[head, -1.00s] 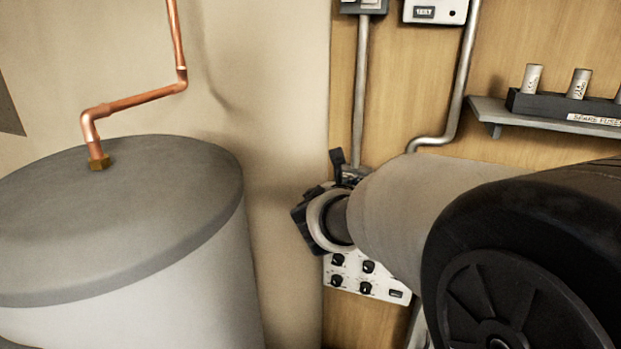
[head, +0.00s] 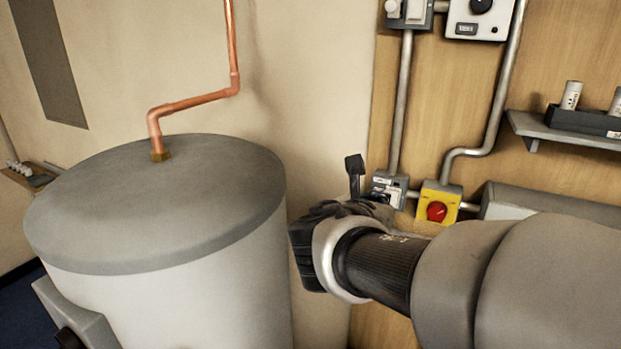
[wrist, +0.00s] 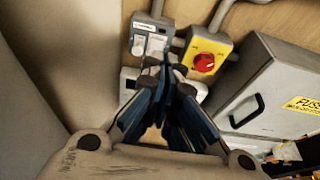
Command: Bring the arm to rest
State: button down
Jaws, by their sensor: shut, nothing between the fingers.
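My gripper (head: 345,205) shows in the head view at the end of my arm, in front of the wooden board and just right of the grey cylinder. Its far side is partly hidden by the wrist. In the wrist view my gripper (wrist: 164,75) has its dark blue fingers drawn together, shut and empty. Beyond the fingertips are a grey switch box (wrist: 150,38) and a yellow box with a red rotary knob (wrist: 206,60). I cannot tell whether the fingers touch anything.
The large grey-topped cylinder (head: 150,220) with a copper pipe (head: 195,102) stands on the left. The yellow switch (head: 438,206), metal conduits (head: 400,110) and a shelf (head: 565,132) are on the board. A grey cabinet (wrist: 262,100) lies right of the fingers.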

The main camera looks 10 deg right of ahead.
jog(key=s+d+f+m+g+y+b, duration=0.1)
jog(key=s+d+f+m+g+b, duration=0.2)
jog(key=s+f+m+b, duration=0.45)
jog(key=s+d+f+m+g+b, duration=0.2)
jog(key=s+f+m+g+b, duration=0.15)
jog(key=s+f+m, duration=0.6)
jog(key=s+a+f+m+y+b, duration=0.3)
jog(key=s+a+f+m+b, duration=0.1)
jog(key=f, duration=0.4)
jog(key=s+a+f+m+y+b, duration=0.4)
jog(key=s+a+f+m+b, duration=0.1)
jog(key=f+m, duration=0.3)
jog(key=shift+s+a+f+g+b, duration=0.2)
jog(key=shift+a+f+g+b, duration=0.25)
jog(key=shift+b, duration=0.3)
